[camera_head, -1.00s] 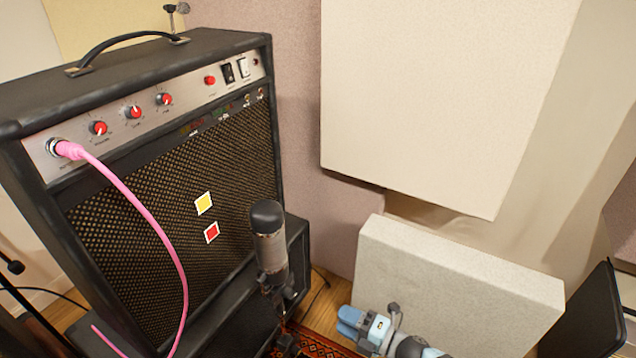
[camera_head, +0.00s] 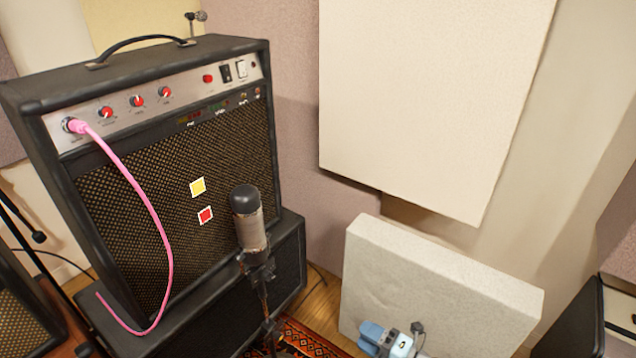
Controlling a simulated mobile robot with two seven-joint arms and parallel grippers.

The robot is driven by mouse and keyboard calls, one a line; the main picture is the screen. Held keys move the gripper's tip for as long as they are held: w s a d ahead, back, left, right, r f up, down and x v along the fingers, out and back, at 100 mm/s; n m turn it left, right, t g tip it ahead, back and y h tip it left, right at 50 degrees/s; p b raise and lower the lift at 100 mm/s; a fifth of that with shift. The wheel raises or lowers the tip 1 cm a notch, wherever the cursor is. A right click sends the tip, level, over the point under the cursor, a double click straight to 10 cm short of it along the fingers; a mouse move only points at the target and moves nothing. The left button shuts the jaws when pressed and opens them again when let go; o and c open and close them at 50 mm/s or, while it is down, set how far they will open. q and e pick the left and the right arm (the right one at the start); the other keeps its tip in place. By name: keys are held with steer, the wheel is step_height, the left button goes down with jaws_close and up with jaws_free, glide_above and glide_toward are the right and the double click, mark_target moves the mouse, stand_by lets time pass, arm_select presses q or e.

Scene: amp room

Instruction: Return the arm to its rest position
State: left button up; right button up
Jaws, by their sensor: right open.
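My right gripper (camera_head: 377,338) shows at the bottom edge, right of centre, in the head view. It has blue fingers and a light body, and it is open with nothing seen between its fingers. Most of its arm is below the frame. It is in front of the lower part of a pale foam panel; I cannot tell whether they touch. My left gripper is not in view.
A black guitar amp (camera_head: 140,62) with a pink cable (camera_head: 150,205) plugged in stands on a lower cabinet (camera_head: 287,270) at left. A microphone (camera_head: 249,220) stands before it. The pale panel (camera_head: 430,270) leans at the wall. A dark panel (camera_head: 572,325) is at right.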

steer(key=d+f+h, duration=0.2)
steer(key=d, duration=0.9)
steer(key=s+d+r+m+g+h, duration=0.1)
steer(key=s+d+m+h, duration=0.35)
steer(key=s+m, duration=0.6)
steer(key=s+d+r+m+h, duration=0.1)
steer(key=s+d+m+h, duration=0.3)
steer(key=s+m, duration=0.65)
steer(key=w+a+r+m+t, duration=0.15)
steer(key=a+m, duration=0.35)
steer(key=a, duration=0.7)
arm_select(q)
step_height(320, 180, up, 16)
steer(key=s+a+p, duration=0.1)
steer(key=p, duration=1.9)
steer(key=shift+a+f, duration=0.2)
arm_select(e)
step_height(320, 180, up, 16)
steer(key=shift+d+h, duration=0.45)
steer(key=shift+s, duration=0.1)
